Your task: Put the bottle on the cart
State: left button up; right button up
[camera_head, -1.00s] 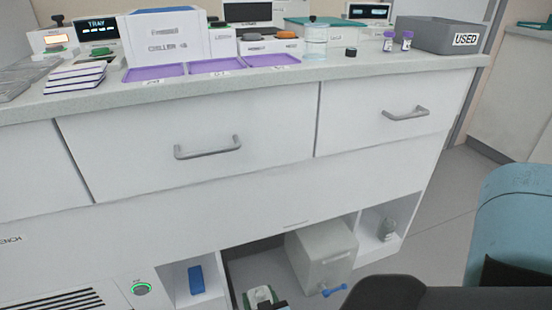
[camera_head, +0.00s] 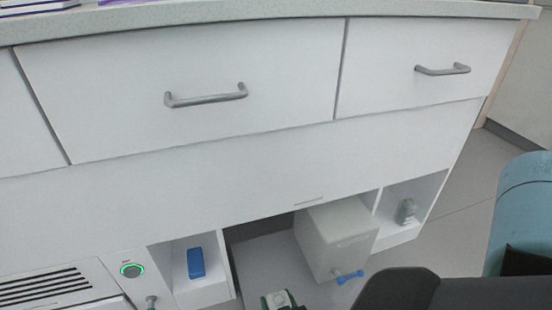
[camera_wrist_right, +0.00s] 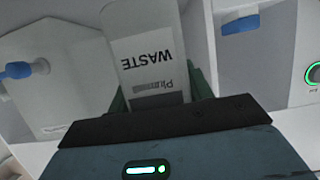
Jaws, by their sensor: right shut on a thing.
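In the right wrist view, a pale bottle (camera_wrist_right: 148,22) with a white label reading WASTE stands between the green fingers of my right gripper (camera_wrist_right: 160,92), which is shut on it. The lettering appears upside down there. In the head view, my right gripper (camera_head: 281,300) shows only at the bottom edge, low in front of the open bay under the bench, with a small white part of the bottle between its fingers. The lower part of the bottle is hidden. My left gripper is not in view. I cannot make out a cart in either view.
A white container (camera_head: 335,235) with a blue tap (camera_head: 348,276) stands in the bay. A blue object (camera_head: 196,262) lies in the left cubby and a grey bottle (camera_head: 405,211) stands in the right one. Drawer handles (camera_head: 206,98) stick out above.

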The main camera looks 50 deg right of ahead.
jog(key=shift+f+b, duration=1.25)
jog(key=shift+f, duration=1.7)
jog(key=shift+f, duration=0.15)
jog(key=o, duration=0.9)
jog(key=shift+o, duration=0.3)
